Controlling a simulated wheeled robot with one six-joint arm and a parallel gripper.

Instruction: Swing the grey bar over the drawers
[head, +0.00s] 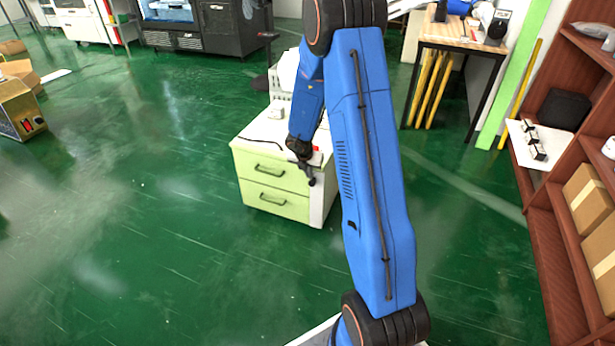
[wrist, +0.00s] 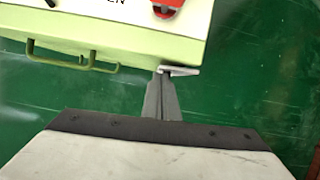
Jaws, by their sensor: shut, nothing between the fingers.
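The pale green cabinet with two drawers (head: 270,185) stands on the floor, its two front handles showing. The grey bar (head: 317,208) looks like the pale upright strip at the cabinet's front right corner. In the wrist view the grey bar (wrist: 186,71) sticks out to the right from that corner. My gripper (head: 311,182) is at the upper part of that corner, in front of the drawers' right end. In the wrist view my gripper's fingers (wrist: 162,76) are together and empty, their tips right at the bar's inner end. I cannot tell whether they touch it.
A red part (wrist: 170,7) sits on the cabinet top. Green floor is clear left of and in front of the cabinet. A wooden-topped table (head: 465,35) stands behind on the right, and a brown shelf (head: 545,235) lines the right edge.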

